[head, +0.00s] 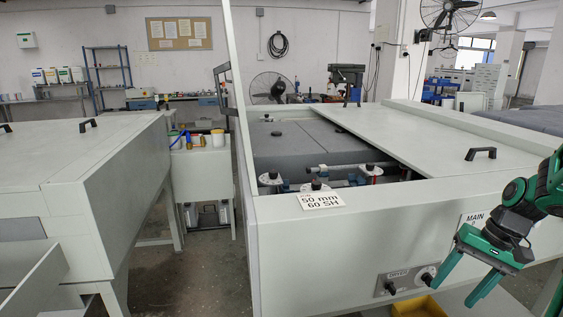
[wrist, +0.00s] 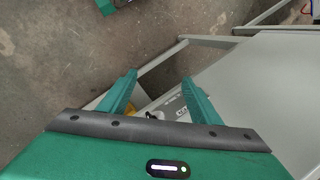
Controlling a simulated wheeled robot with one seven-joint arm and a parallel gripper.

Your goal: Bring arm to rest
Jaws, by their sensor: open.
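My gripper (head: 461,290) is at the lower right of the head view, in front of the machine's front panel near the MAIN label. Its two green fingers point down and to the left, spread apart with nothing between them. In the wrist view my gripper (wrist: 158,84) also shows open and empty, with the floor and the machine's panel beyond the fingers. Whether a finger touches the panel cannot be told.
The plate processor (head: 340,245) fills the middle and right, its cover (head: 425,135) partly slid open. Knobs (head: 408,283) sit on its front panel. A yellow tray (head: 418,307) lies low beside my gripper. Another grey machine (head: 75,165) stands at left, with floor (head: 185,275) between.

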